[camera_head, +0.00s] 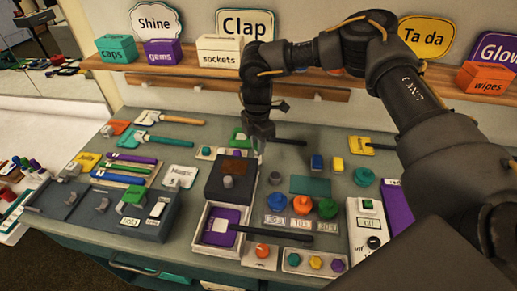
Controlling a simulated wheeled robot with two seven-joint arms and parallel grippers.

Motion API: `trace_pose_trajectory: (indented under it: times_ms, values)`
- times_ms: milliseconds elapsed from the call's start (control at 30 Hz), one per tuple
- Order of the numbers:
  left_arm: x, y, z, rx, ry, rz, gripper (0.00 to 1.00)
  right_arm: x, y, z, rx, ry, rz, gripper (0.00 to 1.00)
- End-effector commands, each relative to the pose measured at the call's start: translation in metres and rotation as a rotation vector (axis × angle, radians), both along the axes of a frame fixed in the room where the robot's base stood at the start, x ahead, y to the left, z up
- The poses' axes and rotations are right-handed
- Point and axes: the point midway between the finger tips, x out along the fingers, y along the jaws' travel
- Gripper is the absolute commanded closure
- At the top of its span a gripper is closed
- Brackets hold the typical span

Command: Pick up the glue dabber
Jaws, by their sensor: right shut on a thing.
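My right gripper (259,133) points down over the back middle of the bench. It is shut on the dark handle of a green-headed tool, which I take to be the glue dabber (239,136). The green head with a pale patch shows left of the jaws, and the dark handle sticks out to the right. The jaws hide the middle of the handle. I cannot tell whether the tool is clear of the bench top. My left gripper is not in view.
A similar yellow tool (359,146) lies to the right, and a purple one (222,226) lies in a white box (205,247). Blocks, knobs and pots crowd the front. The shelf (165,67) with labelled boxes is behind.

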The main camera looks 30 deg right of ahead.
Motion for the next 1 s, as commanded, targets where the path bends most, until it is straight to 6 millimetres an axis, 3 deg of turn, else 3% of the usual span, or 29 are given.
trace_pose_trajectory:
  times_ms: [400,800,1000]
  values:
    - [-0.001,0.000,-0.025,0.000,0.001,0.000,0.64,0.001,0.000,0.096,0.001,-0.006,-0.001,0.99]
    - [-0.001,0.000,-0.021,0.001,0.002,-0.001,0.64,0.001,0.000,0.200,-0.003,-0.007,-0.001,0.99]
    - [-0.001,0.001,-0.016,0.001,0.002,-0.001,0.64,0.001,0.000,0.238,-0.003,-0.006,-0.001,0.99]
